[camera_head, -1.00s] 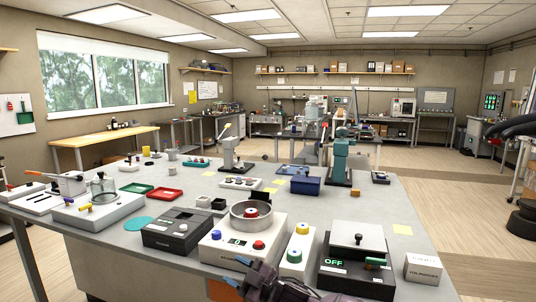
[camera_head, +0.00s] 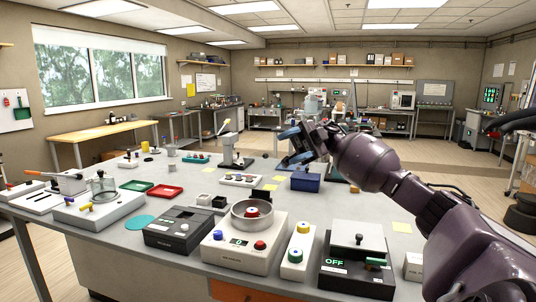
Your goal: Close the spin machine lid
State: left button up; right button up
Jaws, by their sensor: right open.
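A white machine (camera_head: 226,250) with a round metal bowl (camera_head: 240,220) on top stands near the table's front edge. It has a small display, a blue knob and a red button, and looks like the spin machine. A red-topped piece (camera_head: 252,211) sits inside the bowl; I cannot tell whether it belongs to a lid. My right gripper (camera_head: 286,147) is open and empty. It is raised above the table, up and to the right of the bowl in the picture, apart from the machine. My left gripper is not in view.
A black box with a white top plate (camera_head: 357,236) and a white block with coloured buttons (camera_head: 297,250) stand right of the machine. A dark grey box (camera_head: 180,229) stands to its left. A blue box (camera_head: 306,183) lies behind, below my right gripper.

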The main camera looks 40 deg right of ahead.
aim_at(260, 193)
jog(key=i+l, duration=0.25)
jog(key=l, duration=0.15)
jog(key=i+l, duration=0.3)
jog(key=l, duration=0.15)
jog(key=i+l, duration=0.25)
jog(key=l, duration=0.15)
jog(key=i+l, duration=0.25)
jog(key=l, duration=0.15)
jog(key=i+l, duration=0.3)
jog(key=l, duration=0.15)
